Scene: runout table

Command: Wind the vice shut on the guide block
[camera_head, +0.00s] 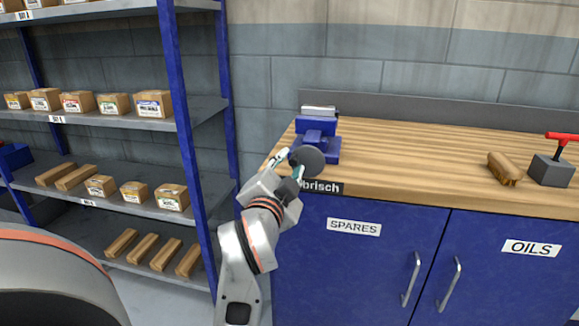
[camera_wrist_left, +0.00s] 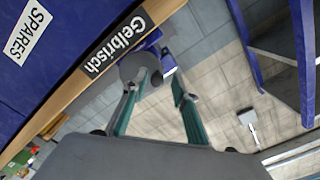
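The blue vice (camera_head: 317,146) stands at the left end of the wooden worktop, with a round dark grey handwheel (camera_head: 308,161) facing the front edge. A pale grey piece (camera_head: 318,109) sits at the top of the vice; I cannot tell whether it is the guide block or a jaw. My left gripper (camera_head: 288,165) is at the handwheel's left side. In the left wrist view its two teal-lined fingers (camera_wrist_left: 155,87) are apart, with the handwheel (camera_wrist_left: 137,67) just beyond the tips. Contact cannot be told. My right gripper is not in view.
The worktop (camera_head: 420,160) is clear between the vice and a wooden piece (camera_head: 503,168). A dark block with a red handle (camera_head: 551,170) stands at the far right. Blue cabinet doors (camera_head: 345,265) are below. A shelf rack (camera_head: 185,150) with boxes stands left.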

